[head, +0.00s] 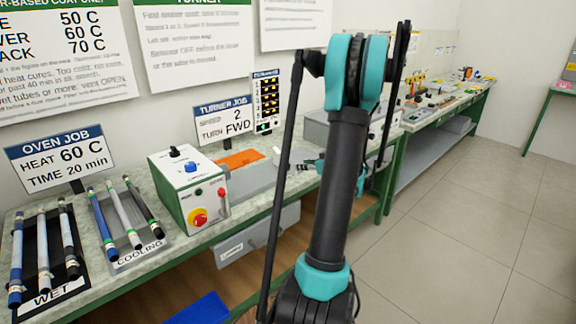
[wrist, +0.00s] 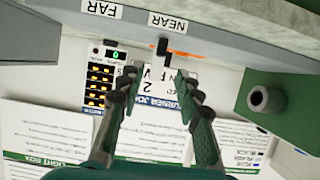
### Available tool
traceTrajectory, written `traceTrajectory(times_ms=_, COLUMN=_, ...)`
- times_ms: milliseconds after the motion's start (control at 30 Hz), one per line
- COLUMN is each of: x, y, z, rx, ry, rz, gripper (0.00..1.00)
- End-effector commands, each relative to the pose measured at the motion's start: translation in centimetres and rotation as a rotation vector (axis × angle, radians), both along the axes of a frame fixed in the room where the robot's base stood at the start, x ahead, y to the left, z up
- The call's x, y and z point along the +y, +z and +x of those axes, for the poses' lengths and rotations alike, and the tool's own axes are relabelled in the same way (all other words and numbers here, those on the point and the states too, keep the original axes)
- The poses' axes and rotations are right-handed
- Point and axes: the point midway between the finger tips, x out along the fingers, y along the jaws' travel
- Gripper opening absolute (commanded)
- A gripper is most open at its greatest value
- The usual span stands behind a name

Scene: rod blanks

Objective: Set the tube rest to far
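In the wrist view, which looks upside down, a grey rail (wrist: 60,22) carries a FAR label (wrist: 102,9) on the left and a NEAR label (wrist: 168,22) on the right. A small black lever (wrist: 163,47), apparently the tube rest's, stands by the NEAR label. My gripper (wrist: 157,75) is open, with its two fingers apart on either side of the lever's line. The lever shows just beyond the fingertips, and nothing is seen held. I cannot tell whether a finger touches it. In the head view my arm hides most of this spot.
A control box (head: 188,190) with a red knob stands left of my arm. An orange strip (head: 240,158) lies behind it. A cooling tray (head: 125,258) and a wet tray (head: 46,292) hold tubes at left. A green block (wrist: 290,75) with a dark round end is near the right finger.

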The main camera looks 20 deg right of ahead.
Motion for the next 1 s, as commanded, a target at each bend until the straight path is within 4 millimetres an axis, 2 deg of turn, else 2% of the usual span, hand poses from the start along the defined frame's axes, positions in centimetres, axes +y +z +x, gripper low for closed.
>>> traceTrajectory(times_ms=300, x=2.1, y=-2.4, z=5.6, rx=0.000, ry=0.003, rz=0.000, gripper=0.34)
traceTrajectory(times_ms=500, x=3.0, y=-3.6, z=8.1, rx=0.001, ry=0.002, rz=0.000, gripper=0.34)
traceTrajectory(times_ms=700, x=3.4, y=-4.1, z=9.2, rx=0.000, ry=0.000, rz=0.001, gripper=0.34)
traceTrajectory(times_ms=1000, x=3.4, y=-4.1, z=9.4, rx=0.000, ry=0.000, rz=0.001, gripper=0.34)
